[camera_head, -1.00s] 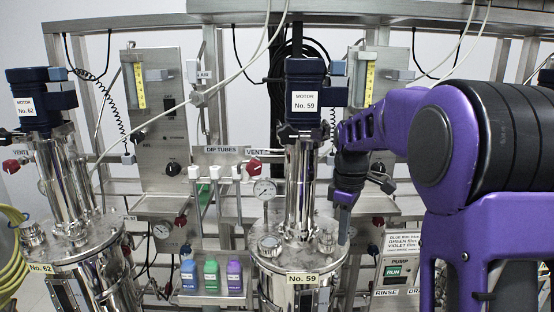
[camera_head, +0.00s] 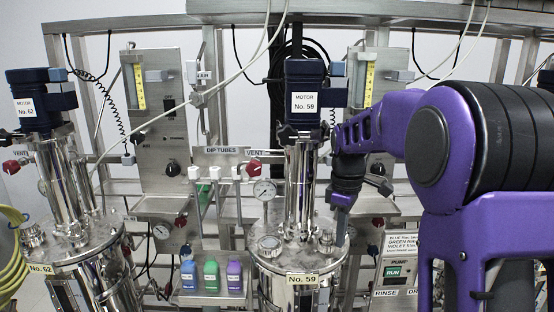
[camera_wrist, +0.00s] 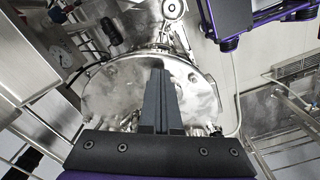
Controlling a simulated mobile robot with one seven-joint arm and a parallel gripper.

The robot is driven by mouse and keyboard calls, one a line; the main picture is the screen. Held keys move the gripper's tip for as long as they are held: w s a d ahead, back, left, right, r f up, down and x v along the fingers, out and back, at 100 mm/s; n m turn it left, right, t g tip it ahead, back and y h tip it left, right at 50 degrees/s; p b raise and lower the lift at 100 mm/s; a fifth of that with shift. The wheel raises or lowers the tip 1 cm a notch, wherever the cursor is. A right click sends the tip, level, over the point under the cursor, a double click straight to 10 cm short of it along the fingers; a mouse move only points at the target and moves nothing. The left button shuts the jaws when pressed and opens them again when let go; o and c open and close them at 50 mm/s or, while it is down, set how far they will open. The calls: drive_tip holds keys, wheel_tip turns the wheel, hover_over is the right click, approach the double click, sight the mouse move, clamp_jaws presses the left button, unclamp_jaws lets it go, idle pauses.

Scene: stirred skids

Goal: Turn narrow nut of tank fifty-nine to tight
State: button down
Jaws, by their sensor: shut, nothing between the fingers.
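Tank fifty-nine (camera_head: 300,262) is a shiny steel vessel with a "No. 59" label on its front. Its motor, also labelled No. 59 (camera_head: 305,102), stands above it on a steel column. A small metal fitting (camera_head: 326,240) sits on the right of the lid; I cannot tell whether it is the narrow nut. My gripper (camera_head: 341,235) is shut and empty, pointing down at the right edge of the lid. Its contact with the lid is unclear. In the wrist view the closed fingers (camera_wrist: 158,80) lie in front of the round lid (camera_wrist: 105,92) and hide part of it.
Tank sixty-two (camera_head: 85,250) stands at the left. A pressure gauge (camera_head: 264,190) rises behind the tank fifty-nine lid. Blue, green and violet bottles (camera_head: 210,275) stand on a shelf to its left. A pump panel with a green RUN sign (camera_head: 393,272) is at the right.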

drive_tip(key=shift+s+a+r+p, duration=0.1)
drive_tip(key=shift+s+a+p, duration=0.1)
drive_tip(key=shift+p, duration=0.1)
drive_tip(key=shift+s+a+p, duration=0.25)
drive_tip(key=shift+s+p, duration=0.2)
drive_tip(key=shift+s, duration=0.05)
drive_tip(key=shift+s+a+p, duration=0.35)
drive_tip(key=shift+p, duration=0.05)
drive_tip(key=shift+a, duration=0.1)
idle(0.4)
drive_tip(key=shift+s, duration=0.2)
drive_tip(key=shift+s+d, duration=0.1)
drive_tip(key=shift+d, duration=0.1)
drive_tip(key=r+p, duration=0.2)
drive_tip(key=r, duration=0.1)
drive_tip(key=r+p, duration=0.3)
drive_tip(key=shift+d+p, duration=0.2)
drive_tip(key=shift+p, duration=0.15)
drive_tip(key=shift+f, duration=0.1)
